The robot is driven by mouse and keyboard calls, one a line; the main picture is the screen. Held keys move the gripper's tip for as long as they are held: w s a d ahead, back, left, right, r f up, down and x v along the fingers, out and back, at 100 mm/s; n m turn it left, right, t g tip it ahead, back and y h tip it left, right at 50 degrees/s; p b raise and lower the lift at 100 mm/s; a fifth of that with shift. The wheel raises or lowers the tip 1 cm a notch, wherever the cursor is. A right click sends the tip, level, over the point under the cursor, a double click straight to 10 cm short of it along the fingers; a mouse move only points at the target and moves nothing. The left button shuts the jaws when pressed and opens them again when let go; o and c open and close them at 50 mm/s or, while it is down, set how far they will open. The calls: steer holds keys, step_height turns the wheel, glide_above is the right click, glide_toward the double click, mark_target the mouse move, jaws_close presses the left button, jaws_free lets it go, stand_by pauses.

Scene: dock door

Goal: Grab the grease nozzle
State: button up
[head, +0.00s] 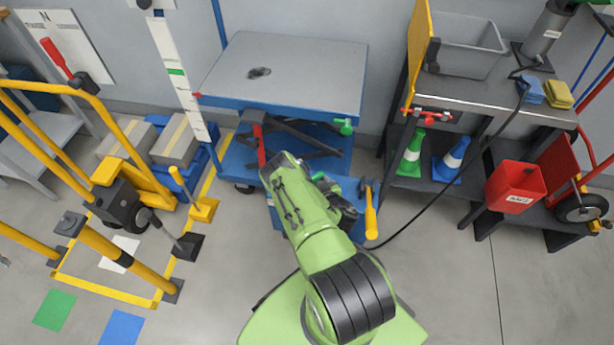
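No thing in the head view can be told for certain as the grease nozzle. A black hose (447,198) runs from the bench at the right down to the floor close to my arm, and its lower end is hidden behind the arm. A yellow handle (371,217) stands upright just right of my arm, near that end; I cannot tell whether they are joined. My green arm reaches forward, low in front of the lift table (300,60). My gripper (341,207) is dark and mostly hidden by the arm; its fingers cannot be made out.
The lift table's top is bare except for a dark patch (259,72). The bench (480,92) at right carries a grey bin (466,45) and a grey cylinder (545,30). Cones and a red bucket (515,187) are below. Yellow rails (130,265) stand left. Floor at right front is clear.

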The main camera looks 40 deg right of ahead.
steer(key=shift+s+r, duration=0.1)
steer(key=shift+c, duration=0.3)
jaws_close()
steer(key=shift+r, duration=0.1)
